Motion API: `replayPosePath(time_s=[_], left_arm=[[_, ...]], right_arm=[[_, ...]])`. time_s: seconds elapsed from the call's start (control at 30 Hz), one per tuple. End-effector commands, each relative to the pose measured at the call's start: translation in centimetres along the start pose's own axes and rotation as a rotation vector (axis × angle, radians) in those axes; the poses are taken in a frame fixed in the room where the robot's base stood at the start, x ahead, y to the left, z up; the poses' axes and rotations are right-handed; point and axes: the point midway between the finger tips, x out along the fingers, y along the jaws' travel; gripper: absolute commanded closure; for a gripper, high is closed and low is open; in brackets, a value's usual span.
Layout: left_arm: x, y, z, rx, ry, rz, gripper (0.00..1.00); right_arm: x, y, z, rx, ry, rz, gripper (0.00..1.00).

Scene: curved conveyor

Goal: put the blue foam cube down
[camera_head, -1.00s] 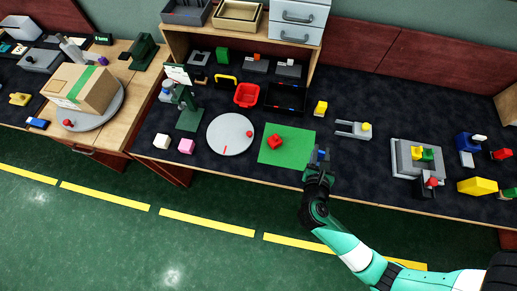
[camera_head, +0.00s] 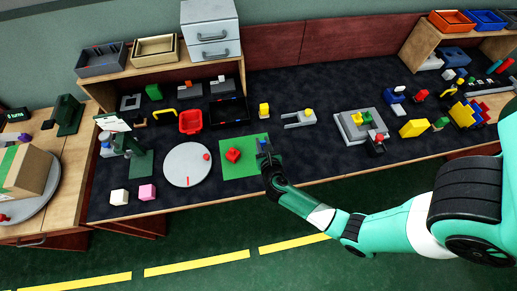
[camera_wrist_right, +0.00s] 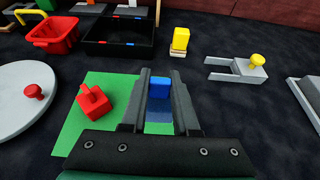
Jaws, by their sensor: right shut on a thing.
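My right gripper (camera_head: 265,152) is shut on the blue foam cube (camera_wrist_right: 160,87), which shows between the two fingers in the right wrist view. In the head view the gripper is at the right edge of the green mat (camera_head: 238,170). I cannot tell whether the cube touches the surface below. A red block (camera_head: 233,155) with a knob sits on the mat, left of the gripper; it also shows in the right wrist view (camera_wrist_right: 94,102). My left gripper is not in view.
A round grey plate (camera_head: 187,172) with a red knob lies left of the mat. A red basket (camera_head: 190,122) and a black tray (camera_head: 228,111) stand behind. A yellow block (camera_head: 264,110) and a grey forked piece (camera_head: 298,119) lie beyond the gripper.

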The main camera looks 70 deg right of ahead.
Motion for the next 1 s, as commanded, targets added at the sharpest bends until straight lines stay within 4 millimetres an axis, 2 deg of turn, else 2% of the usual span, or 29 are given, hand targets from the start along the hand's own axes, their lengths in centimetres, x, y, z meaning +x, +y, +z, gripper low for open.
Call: replayPosePath(time_s=[0.03,0.17,0.37,0.57,0.93,0.97,1.0], left_arm=[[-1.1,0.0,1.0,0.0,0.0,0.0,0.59],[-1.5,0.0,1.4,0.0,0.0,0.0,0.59],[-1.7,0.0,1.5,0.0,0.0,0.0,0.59],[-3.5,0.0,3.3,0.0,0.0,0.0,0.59],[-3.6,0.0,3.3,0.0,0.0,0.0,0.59],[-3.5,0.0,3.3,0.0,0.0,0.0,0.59],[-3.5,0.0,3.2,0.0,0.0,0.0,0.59]], right_arm=[[1.4,0.2,-1.2,0.0,-0.001,-0.002,1.0],[2.8,0.5,-1.8,0.0,-0.001,-0.001,1.0],[3.4,0.6,-1.9,0.001,-0.001,0.001,1.0],[4.9,0.7,-5.0,-0.002,0.0,0.0,1.0],[5.0,0.7,-5.2,0.0,-0.001,0.001,1.0],[5.0,0.7,-5.2,0.0,-0.001,0.001,0.7],[4.9,0.7,-5.1,0.0,-0.001,0.001,0.63]])
